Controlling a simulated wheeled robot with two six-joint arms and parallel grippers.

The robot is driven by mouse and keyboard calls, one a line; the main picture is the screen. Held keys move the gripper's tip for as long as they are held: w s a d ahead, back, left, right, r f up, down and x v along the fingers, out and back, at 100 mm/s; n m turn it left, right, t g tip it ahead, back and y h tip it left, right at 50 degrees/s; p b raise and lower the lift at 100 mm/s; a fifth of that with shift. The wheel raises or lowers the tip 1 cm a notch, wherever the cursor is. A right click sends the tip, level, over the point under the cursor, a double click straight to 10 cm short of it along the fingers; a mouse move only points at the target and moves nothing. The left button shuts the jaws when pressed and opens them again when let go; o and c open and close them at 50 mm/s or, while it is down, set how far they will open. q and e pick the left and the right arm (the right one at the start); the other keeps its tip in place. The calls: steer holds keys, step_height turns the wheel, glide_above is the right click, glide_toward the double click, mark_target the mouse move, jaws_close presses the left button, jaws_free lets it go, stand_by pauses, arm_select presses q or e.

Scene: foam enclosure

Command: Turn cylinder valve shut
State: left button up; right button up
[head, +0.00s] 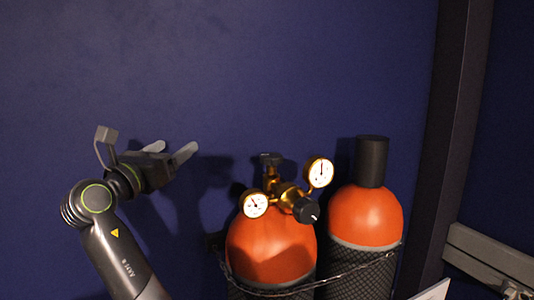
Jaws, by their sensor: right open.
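An orange gas cylinder (270,252) stands in the middle of the head view. On its top is a brass regulator (286,193) with two round white gauges, a black knob (306,211) facing me, and a dark valve handle (270,159) at the top. My right gripper (177,148) is left of the valve handle, at about its height in the picture. Its two grey fingers are apart with nothing between them. It touches neither the valve nor the regulator. My left gripper is not in view.
A second orange cylinder (366,217) with a black cap stands close on the right. A chain (335,281) runs across both cylinders. A dark blue wall (250,70) is behind, with a dark post (455,130) at right. The space above the cylinders is clear.

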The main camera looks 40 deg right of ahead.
mark_target(263, 159)
steer(key=s+d+f+m+g, duration=0.2)
steer(key=s+f+m+g, duration=0.25)
steer(key=s+g, duration=0.4)
steer(key=shift+m+t, duration=0.25)
steer(key=shift+m, duration=0.1)
steer(key=d+p, duration=0.2)
steer(key=d, duration=0.3)
steer(key=d+p, duration=0.3)
steer(key=d, duration=0.3)
steer(key=d+p, duration=0.3)
steer(key=d, duration=0.2)
steer(key=shift+w+d+r, duration=0.25)
steer(key=shift+d+r, duration=0.05)
steer(key=shift+r, duration=0.05)
steer(key=shift+d+f, duration=0.1)
steer(key=shift+d, duration=0.3)
steer(key=c, duration=1)
steer(key=shift+o, duration=0.2)
